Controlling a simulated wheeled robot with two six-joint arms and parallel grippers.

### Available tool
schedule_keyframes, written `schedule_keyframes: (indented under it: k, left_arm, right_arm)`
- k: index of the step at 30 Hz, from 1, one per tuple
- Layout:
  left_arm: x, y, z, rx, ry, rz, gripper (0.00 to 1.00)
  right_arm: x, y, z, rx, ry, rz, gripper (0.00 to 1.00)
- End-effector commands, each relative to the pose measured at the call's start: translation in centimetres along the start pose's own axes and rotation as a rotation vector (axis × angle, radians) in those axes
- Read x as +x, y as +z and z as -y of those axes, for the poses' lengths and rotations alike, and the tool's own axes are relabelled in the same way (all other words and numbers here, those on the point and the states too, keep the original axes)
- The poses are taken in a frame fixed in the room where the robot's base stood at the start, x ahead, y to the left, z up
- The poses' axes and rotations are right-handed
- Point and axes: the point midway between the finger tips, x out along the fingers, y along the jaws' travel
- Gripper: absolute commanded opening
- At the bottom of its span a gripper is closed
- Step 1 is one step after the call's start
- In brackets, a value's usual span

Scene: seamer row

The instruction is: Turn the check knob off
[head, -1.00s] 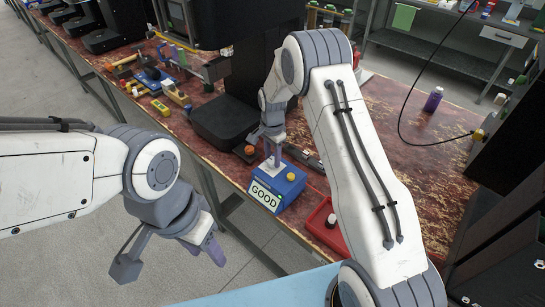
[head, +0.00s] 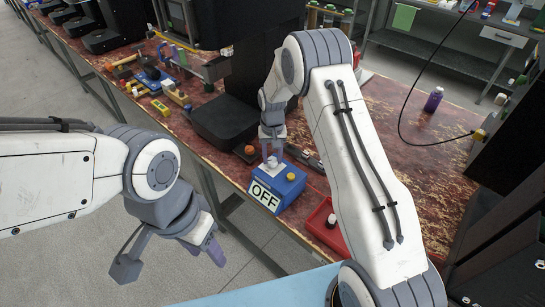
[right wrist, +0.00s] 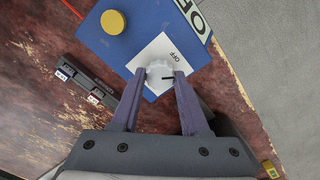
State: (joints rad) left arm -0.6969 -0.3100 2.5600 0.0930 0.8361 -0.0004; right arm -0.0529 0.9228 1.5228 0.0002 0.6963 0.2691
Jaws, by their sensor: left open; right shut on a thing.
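The blue check box (head: 291,193) sits near the table's front edge, and its front sign (head: 265,195) reads OFF. In the right wrist view, the white check knob (right wrist: 159,74) stands on a white plate (right wrist: 178,50) marked OFF on the blue box (right wrist: 80,45). My right gripper (right wrist: 160,78) is shut on the knob, one finger on each side. In the head view my right gripper (head: 272,152) reaches down to the box from above. My left gripper (head: 170,262) is open and empty, off the table's front edge.
A yellow button (right wrist: 113,22) is on the box. An orange knob (head: 249,150) lies behind it, and a red tray (head: 318,221) stands to its right. A purple bottle (head: 433,100) stands farther back. Tools lie at the left of the table.

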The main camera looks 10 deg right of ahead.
Motion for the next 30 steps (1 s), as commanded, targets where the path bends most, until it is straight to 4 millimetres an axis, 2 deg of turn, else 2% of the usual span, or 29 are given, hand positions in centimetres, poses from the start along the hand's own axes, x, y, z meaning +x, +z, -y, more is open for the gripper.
schedule_keyframes:
  k: [15,21,30]
  left_arm:
    - [0.00,0.00,0.00,0.000,0.000,0.000,0.50]
    - [0.01,0.00,0.00,0.000,0.000,0.000,0.50]
    - [0.01,0.00,0.00,0.000,0.000,0.000,0.50]
  right_arm:
    - [-0.14,-0.04,-0.03,-0.441,0.000,-0.001,0.00]
    - [-0.15,-0.04,-0.04,-0.546,0.001,-0.001,0.00]
    - [-0.16,-0.06,-0.04,-0.615,0.001,-0.001,0.00]
